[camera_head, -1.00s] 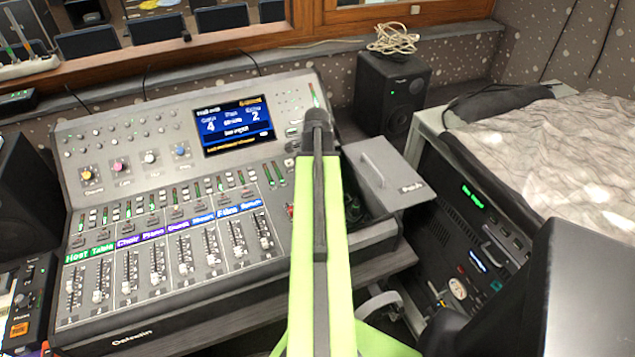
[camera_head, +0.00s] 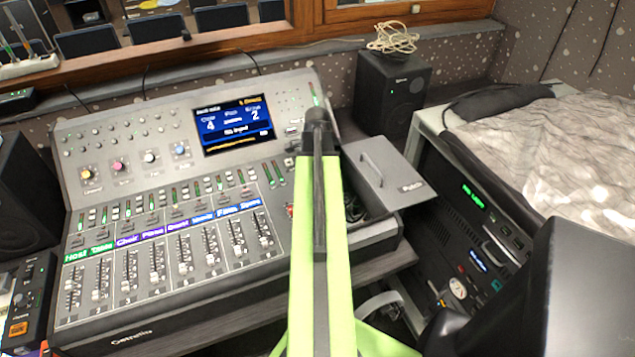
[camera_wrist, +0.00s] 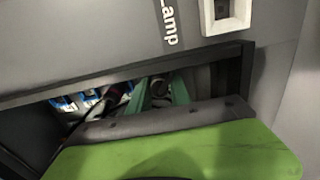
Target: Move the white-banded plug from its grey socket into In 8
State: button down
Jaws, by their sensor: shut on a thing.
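In the wrist view, my gripper (camera_wrist: 162,90) reaches into a dark recess below the label "Lamp". Its green fingers are shut on a small dark plug, mostly hidden between them. The grey socket and In 8 cannot be picked out. Several small blue and white parts (camera_wrist: 78,101) and dark cables lie in the recess left of my fingers. In the head view, my green arm hides my fingertips and part of the open patch box (camera_head: 354,212).
The lid (camera_head: 388,176) marked "Patch" lies open on the box's right. The mixing console (camera_head: 180,230) with its faders fills the left. A rack (camera_head: 455,225) and a black speaker (camera_head: 392,95) stand on the right. A pale-framed switch (camera_wrist: 226,14) sits above the recess.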

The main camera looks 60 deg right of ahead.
jog(key=shift+f, duration=0.2)
dwell(0.7)
jog(key=c, duration=1.1)
grip_release()
jog(key=shift+s+a, duration=0.1)
notch_tip(320, 180, up, 18)
jog(key=p, duration=1.7)
jog(key=shift+f, duration=0.2)
